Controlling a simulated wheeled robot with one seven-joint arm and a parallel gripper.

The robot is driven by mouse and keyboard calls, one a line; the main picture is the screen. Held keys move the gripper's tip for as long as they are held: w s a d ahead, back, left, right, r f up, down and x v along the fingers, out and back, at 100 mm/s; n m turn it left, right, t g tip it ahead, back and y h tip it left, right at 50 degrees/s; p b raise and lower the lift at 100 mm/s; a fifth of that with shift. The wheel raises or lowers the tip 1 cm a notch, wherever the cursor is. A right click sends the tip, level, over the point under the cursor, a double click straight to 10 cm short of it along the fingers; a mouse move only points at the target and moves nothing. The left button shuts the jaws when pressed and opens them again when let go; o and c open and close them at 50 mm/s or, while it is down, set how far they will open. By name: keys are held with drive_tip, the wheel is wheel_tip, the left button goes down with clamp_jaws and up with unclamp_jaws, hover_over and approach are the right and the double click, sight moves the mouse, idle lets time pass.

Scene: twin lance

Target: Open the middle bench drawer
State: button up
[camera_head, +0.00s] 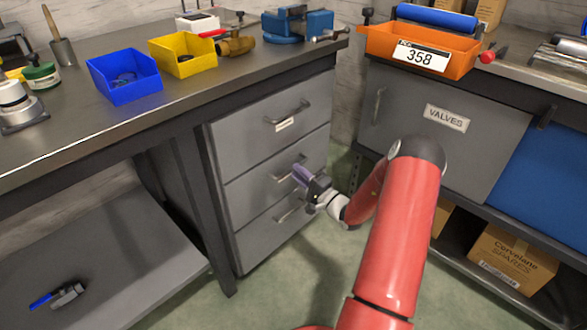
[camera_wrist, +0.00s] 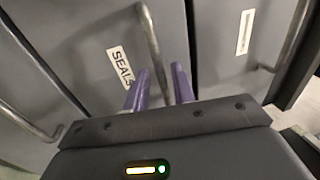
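The middle bench drawer (camera_head: 248,192) is the second of three grey drawers under the left bench, and its front looks flush with the others. In the wrist view it carries a white SEALS label (camera_wrist: 120,66) and a metal bar handle (camera_wrist: 149,38). My gripper (camera_head: 300,174) is at this drawer's handle, partly covering it in the head view. In the wrist view, the two purple fingers of my gripper (camera_wrist: 161,78) are apart, with the handle between them. Contact with the handle cannot be made out.
The top drawer (camera_head: 245,133) and bottom drawer (camera_head: 254,242) look shut. The bottom drawer's handle (camera_head: 288,213) is just below my gripper. A cabinet marked VALVES (camera_head: 410,125) stands at the right. Blue (camera_head: 125,91) and yellow (camera_head: 190,66) bins sit on the bench. Floor in front is clear.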

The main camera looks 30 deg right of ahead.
drive_tip(key=shift+x, duration=1.45)
clamp_jaws()
